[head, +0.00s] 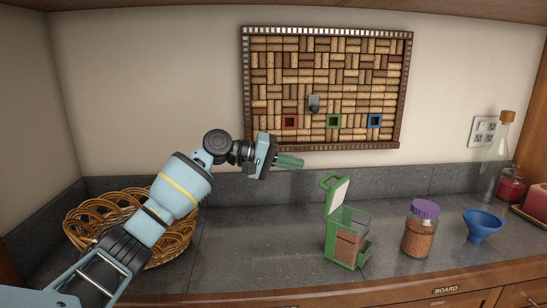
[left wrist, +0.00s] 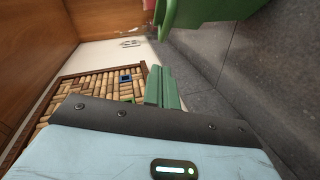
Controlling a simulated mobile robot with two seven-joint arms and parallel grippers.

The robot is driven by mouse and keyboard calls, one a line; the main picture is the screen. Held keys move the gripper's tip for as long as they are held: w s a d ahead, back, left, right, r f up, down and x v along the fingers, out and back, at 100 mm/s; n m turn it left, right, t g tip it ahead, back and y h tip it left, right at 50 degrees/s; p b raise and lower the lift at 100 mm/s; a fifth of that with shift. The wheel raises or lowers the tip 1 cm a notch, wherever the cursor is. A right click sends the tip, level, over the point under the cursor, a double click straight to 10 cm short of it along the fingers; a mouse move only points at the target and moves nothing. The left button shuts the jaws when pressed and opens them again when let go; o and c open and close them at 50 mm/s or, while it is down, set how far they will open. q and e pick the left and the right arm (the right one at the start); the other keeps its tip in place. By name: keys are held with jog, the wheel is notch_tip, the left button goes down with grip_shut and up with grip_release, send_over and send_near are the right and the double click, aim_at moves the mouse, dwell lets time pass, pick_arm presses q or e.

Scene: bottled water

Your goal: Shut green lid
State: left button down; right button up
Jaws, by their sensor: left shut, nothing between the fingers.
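The green lid (head: 337,194) stands open and upright, hinged on a clear-sided green container (head: 347,238) that holds brown grains. The container sits on the grey counter. My left gripper (head: 291,162) is shut and empty, with its green fingers in the air to the upper left of the lid and apart from it. In the left wrist view the shut fingers (left wrist: 163,88) show, and a green part, apparently of the lid (left wrist: 200,10), is at the top. My right gripper is not in view.
A jar with a purple cap (head: 420,228) and a blue funnel (head: 483,225) stand right of the container. A wicker basket (head: 90,212) is at the left. A cork board (head: 325,85) hangs on the wall behind. The counter (head: 250,235) left of the container is clear.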

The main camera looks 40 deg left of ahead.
aim_at(330, 192)
pick_arm(q)
jog(key=shift+w+d+f+p, duration=0.15)
jog(key=shift+w+d+f, duration=0.15)
jog(key=shift+d, duration=0.5)
jog(key=shift+w+d+f+p, duration=0.15)
jog(key=shift+d+f, duration=0.2)
jog(key=shift+d, duration=0.4)
jog(key=shift+w+d+f+p, duration=0.1)
jog(key=shift+w+d+f, duration=0.2)
jog(key=shift+d, duration=0.5)
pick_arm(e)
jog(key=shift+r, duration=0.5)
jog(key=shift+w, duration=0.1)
